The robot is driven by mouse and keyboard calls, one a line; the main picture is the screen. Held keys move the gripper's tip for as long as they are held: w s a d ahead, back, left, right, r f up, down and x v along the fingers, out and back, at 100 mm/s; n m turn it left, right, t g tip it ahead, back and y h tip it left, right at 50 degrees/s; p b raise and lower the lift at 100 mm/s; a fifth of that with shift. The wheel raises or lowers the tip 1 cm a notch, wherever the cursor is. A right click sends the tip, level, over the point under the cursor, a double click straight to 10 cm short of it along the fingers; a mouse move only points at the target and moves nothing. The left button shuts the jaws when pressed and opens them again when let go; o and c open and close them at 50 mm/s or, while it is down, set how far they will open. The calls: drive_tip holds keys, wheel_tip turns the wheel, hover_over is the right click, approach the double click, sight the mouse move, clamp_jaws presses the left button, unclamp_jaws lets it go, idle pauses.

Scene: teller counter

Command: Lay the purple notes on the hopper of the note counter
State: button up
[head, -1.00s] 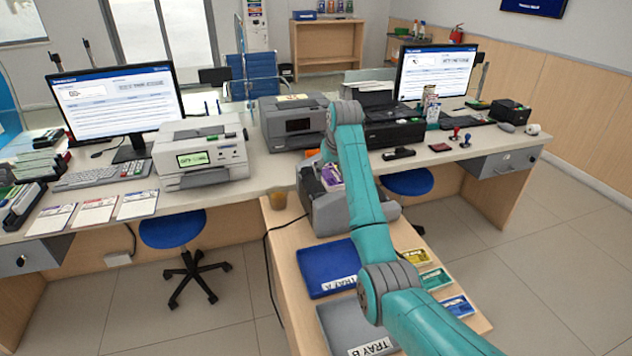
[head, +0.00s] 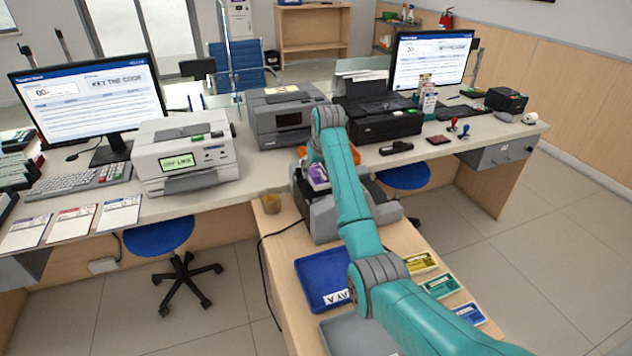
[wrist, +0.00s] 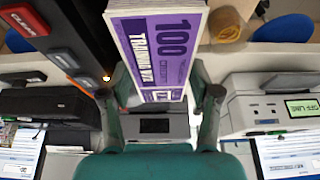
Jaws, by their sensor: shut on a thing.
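My gripper (wrist: 160,88) is shut on the purple notes (wrist: 155,50), a bundle marked 100 with a white edge, in the wrist view. Its fingers press on both sides of the bundle. In the head view the purple notes (head: 317,177) show just left of my arm, over the grey note counter (head: 325,222) on the side table. The note counter's dark panel with a red CLEAR key (wrist: 60,30) is at the upper left of the wrist view, beside the notes. My arm hides much of the counter and its hopper. I cannot tell whether the notes touch it.
On the side table are blue tray A (head: 322,272), grey tray B (head: 345,335) and yellow, green and blue note bundles (head: 440,285). Printers (head: 185,155) and monitors line the main counter behind. A cable hangs at the table's left edge.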

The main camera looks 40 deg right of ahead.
drive_tip(key=shift+f, duration=2.3)
drive_tip(key=o, duration=1.2)
drive_tip(key=shift+f, duration=0.1)
drive_tip(key=v, duration=1.2)
